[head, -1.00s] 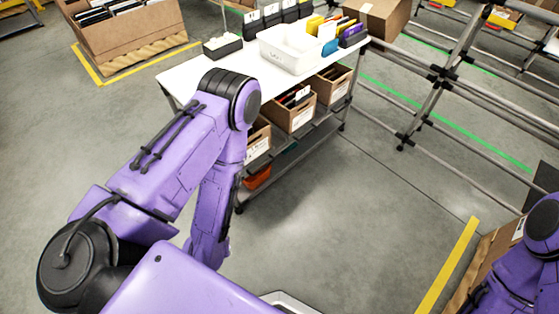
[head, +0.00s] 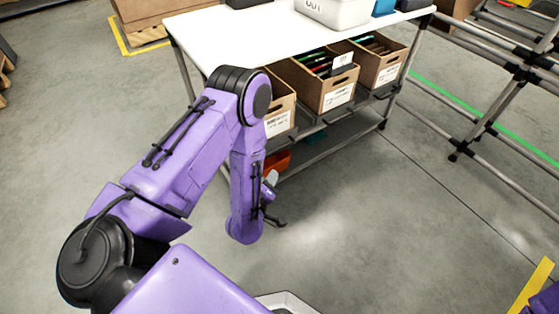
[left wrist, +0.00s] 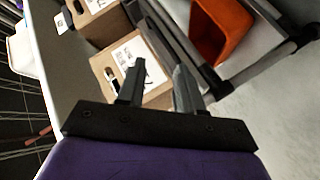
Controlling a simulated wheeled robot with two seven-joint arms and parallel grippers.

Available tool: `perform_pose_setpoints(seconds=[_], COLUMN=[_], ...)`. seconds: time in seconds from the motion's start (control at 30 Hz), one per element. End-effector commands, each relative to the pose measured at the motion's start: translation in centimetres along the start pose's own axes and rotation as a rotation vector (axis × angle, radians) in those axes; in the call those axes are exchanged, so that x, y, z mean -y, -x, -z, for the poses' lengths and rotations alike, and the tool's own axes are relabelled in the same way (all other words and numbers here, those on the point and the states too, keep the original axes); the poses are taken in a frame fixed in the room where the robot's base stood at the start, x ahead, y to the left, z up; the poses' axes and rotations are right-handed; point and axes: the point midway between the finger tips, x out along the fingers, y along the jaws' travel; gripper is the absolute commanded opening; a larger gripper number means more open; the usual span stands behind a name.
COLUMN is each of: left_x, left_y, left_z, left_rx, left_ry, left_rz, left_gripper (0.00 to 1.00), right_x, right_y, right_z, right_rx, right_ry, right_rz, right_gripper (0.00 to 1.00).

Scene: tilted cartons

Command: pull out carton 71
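Three brown cartons sit tilted on the shelf under the white table: a left one (head: 282,107), partly hidden by my left arm, a middle one (head: 324,92) with files and a white tab, and a right one (head: 386,66). Their white labels are too small to read, so I cannot tell which is carton 71. My left gripper (head: 274,204) hangs below and in front of the left carton. In the left wrist view its two fingers (left wrist: 160,72) stand apart and empty, with a labelled carton (left wrist: 103,66) beyond them. My right gripper is out of view.
The white table (head: 225,40) carries a white bin (head: 338,12). An orange bin (head: 279,160) sits on the lower shelf and shows in the left wrist view (left wrist: 222,28). A pipe rack (head: 487,110) stands at right. The floor before the table is clear.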

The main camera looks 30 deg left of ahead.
Motion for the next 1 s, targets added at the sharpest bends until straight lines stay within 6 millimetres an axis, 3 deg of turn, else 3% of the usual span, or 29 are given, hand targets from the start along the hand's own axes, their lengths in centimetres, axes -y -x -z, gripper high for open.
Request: perform_pose_setpoints(seconds=[0.03, 0.1, 0.2, 0.3, 0.53, 0.8, 1.0], left_x=[2.9, 3.5, 4.0, 4.2, 3.5, 1.9, 0.8], left_y=[-2.9, -5.1, -7.2, -8.4, -9.9, -15.3, -17.8], left_z=[-2.4, -2.8, -3.0, -2.8, -1.8, 0.1, 1.0], left_rx=[-0.051, -0.114, -0.180, -0.222, -0.252, -0.254, -0.250], left_ry=[0.081, 0.197, 0.339, 0.439, 0.511, 0.507, 0.505], left_rz=[-0.067, -0.159, -0.269, -0.344, -0.397, -0.395, -0.394], left_gripper=[0.36, 0.36, 0.36, 0.36, 0.36, 0.36, 0.36], right_x=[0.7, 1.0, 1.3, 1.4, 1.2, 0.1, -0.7], right_y=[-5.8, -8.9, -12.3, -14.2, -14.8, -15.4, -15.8], right_z=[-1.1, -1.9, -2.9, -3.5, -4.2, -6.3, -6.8], right_rx=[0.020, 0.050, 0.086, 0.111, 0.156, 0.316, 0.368], right_ry=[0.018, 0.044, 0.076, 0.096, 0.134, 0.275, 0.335], right_rz=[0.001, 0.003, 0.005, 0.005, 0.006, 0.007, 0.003], right_gripper=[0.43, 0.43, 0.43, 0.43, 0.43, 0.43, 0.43])
